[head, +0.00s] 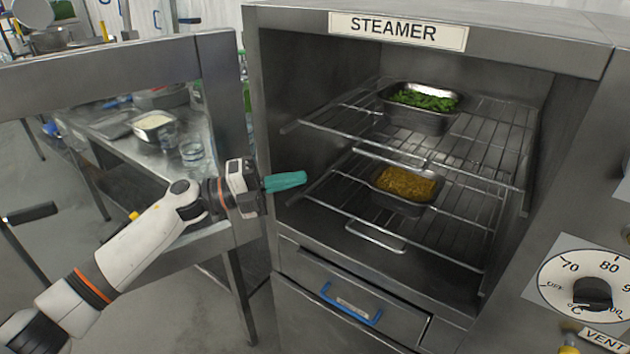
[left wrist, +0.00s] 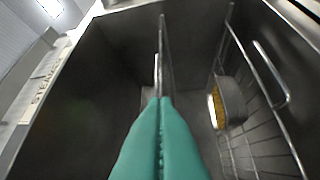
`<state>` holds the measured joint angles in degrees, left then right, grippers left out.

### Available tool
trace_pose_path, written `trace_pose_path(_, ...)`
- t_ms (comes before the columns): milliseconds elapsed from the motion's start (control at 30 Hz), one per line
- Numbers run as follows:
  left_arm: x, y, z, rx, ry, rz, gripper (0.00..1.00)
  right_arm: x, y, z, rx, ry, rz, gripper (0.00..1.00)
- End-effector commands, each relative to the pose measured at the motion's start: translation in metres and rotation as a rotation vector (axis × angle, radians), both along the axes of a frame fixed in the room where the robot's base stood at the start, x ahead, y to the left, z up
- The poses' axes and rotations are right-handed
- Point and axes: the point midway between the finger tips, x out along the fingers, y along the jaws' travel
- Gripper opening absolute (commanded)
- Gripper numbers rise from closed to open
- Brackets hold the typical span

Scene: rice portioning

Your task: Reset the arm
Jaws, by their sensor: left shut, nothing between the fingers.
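My left gripper (head: 286,181) has teal fingers that are shut with nothing between them. It is at the left side of the open steamer (head: 268,110), pointing toward the inside. In the left wrist view the teal fingers (left wrist: 160,105) lie together and the steamer's inner wall and racks are ahead. A metal pan with green vegetables (head: 424,100) stands on the upper rack. A pan with yellow-brown food (head: 405,184) stands on the lower rack; its side also shows in the left wrist view (left wrist: 228,104). My right gripper is not in view.
The steamer door (head: 95,62) is swung open to the left, behind my left arm. A drawer with a blue handle (head: 351,303) is shut below. A temperature dial (head: 592,291) is at the right. A table with a white-filled container (head: 153,122) and glasses is at the back left.

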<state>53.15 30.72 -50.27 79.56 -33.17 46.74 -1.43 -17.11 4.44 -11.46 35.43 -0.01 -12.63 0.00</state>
Motion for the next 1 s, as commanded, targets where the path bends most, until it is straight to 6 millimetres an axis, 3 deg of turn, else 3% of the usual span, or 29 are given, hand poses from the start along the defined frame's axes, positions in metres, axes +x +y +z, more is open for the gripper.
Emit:
trace_pose_path(167, -0.003, 0.020, -0.004, 0.001, -0.001, 0.000, 0.00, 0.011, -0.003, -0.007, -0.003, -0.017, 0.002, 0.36)
trace_pose_path(333, -0.006, 0.014, -0.010, -0.075, 0.055, 0.054, 0.00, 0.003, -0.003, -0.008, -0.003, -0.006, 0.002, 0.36)
trace_pose_path(467, -0.007, 0.004, -0.023, -0.251, 0.216, 0.222, 0.00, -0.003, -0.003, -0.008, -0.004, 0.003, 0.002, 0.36)
trace_pose_path(567, -0.009, 0.011, -0.044, -0.403, 0.411, 0.412, 0.00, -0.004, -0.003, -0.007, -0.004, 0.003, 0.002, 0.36)
trace_pose_path(667, -0.016, 0.032, -0.076, -0.524, 0.635, 0.619, 0.00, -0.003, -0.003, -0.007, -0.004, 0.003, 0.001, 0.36)
trace_pose_path(767, -0.035, 0.061, -0.121, -0.605, 0.883, 0.833, 0.00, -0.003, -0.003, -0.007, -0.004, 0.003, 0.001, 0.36)
trace_pose_path(867, -0.071, 0.092, -0.173, -0.643, 1.146, 1.050, 0.00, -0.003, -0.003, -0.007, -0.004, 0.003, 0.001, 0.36)
trace_pose_path(1000, -0.141, 0.128, -0.235, -0.630, 1.476, 1.317, 0.00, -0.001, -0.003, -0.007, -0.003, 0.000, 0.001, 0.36)
